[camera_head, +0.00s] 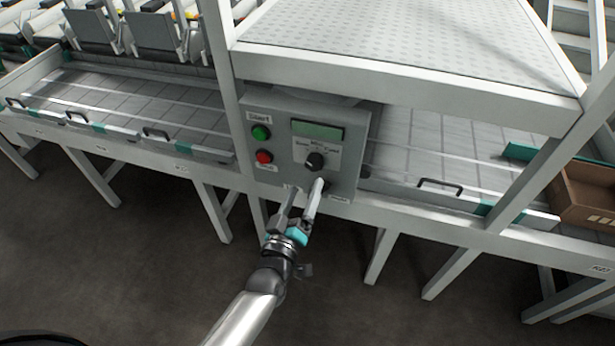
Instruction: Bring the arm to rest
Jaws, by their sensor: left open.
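My left gripper (303,198) is open, with its two fingers pointing up at the lower part of a grey control box (283,165). One finger overlaps the box's lower front in the picture; I cannot tell whether it touches. The box carries a green button (261,132), a red button (264,156), a black rotary knob (315,161) just above the fingertips and a greenish display (317,130). My left arm (245,318) reaches up from the bottom edge. My right gripper is not in view.
The box hangs on a white-framed sorting line with grey trays (150,105) on the left and a tray with a black handle (440,185) on the right. A brown cardboard box (585,192) stands at the right edge. The dark floor (120,270) in front is clear.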

